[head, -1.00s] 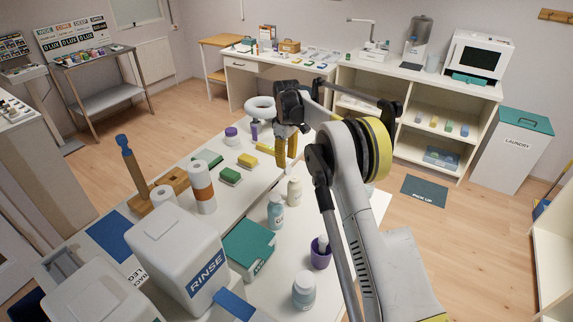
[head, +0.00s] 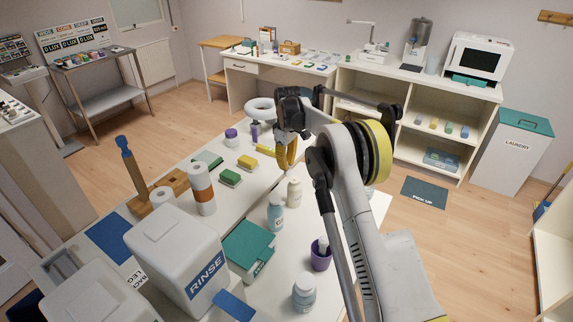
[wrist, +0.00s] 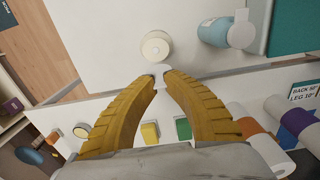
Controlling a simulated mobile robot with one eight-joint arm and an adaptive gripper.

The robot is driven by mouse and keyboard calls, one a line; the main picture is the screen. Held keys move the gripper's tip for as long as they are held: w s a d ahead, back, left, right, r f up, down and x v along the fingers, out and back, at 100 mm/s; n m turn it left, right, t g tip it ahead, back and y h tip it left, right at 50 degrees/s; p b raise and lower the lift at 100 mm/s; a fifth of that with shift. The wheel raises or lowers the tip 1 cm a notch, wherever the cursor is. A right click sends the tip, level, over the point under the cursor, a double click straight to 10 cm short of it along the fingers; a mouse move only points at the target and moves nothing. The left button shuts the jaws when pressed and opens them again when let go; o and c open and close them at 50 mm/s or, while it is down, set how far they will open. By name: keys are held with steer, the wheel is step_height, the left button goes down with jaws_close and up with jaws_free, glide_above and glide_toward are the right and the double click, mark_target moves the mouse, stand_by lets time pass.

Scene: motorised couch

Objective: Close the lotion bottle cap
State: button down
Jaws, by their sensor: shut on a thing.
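The cream lotion bottle (head: 294,192) stands upright on the white table, just in front of my gripper. In the wrist view the lotion bottle (wrist: 156,48) shows from above as a round pale top. A small whitish piece, which looks like its flip cap (wrist: 161,72), sits at my fingertips beside the top. My gripper (head: 287,167) has yellow ribbed fingers pointing down; in the wrist view the gripper (wrist: 161,78) has its tips drawn close together on that piece. How firmly it is pinched is partly hidden.
A blue bottle (head: 275,213) with a white cap stands close to the lotion bottle. The table's right edge is clear.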

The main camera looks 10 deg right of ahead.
mark_target(289, 174)
steer(key=shift+d, duration=0.1)
steer(key=s+t+y+b, duration=0.1)
steer(key=d+t+y+b, duration=0.1)
steer(key=t+y+b, duration=0.1)
steer(key=shift+s+d+f, duration=0.1)
steer(key=shift+s+d, duration=0.2)
steer(key=shift+s, duration=0.05)
steer(key=t+y+b, duration=0.1)
steer(key=s+d+t+y+b, duration=0.1)
steer(key=b, duration=0.1)
steer(key=f+t+y+b, duration=0.1)
steer(key=shift+s+d, duration=0.25)
steer(key=t+y+b, duration=0.1)
steer(key=b, duration=0.1)
steer(key=f+t+y+b, duration=0.1)
steer(key=b, duration=0.1)
steer(key=shift+s+d, duration=0.35)
steer(key=shift+d, duration=0.05)
steer(key=t+y+b, duration=0.1)
steer(key=b, duration=0.2)
steer(key=f+t+y+b, duration=0.1)
steer(key=t+y+b, duration=0.1)
steer(key=b, duration=0.1)
steer(key=s+d+f+t+y+b, duration=0.1)
steer(key=t+y+b, duration=0.1)
steer(key=b, duration=0.1)
steer(key=shift+f, duration=0.25)
steer(key=shift+b, duration=0.65)
steer(key=shift+t+y, duration=0.3)
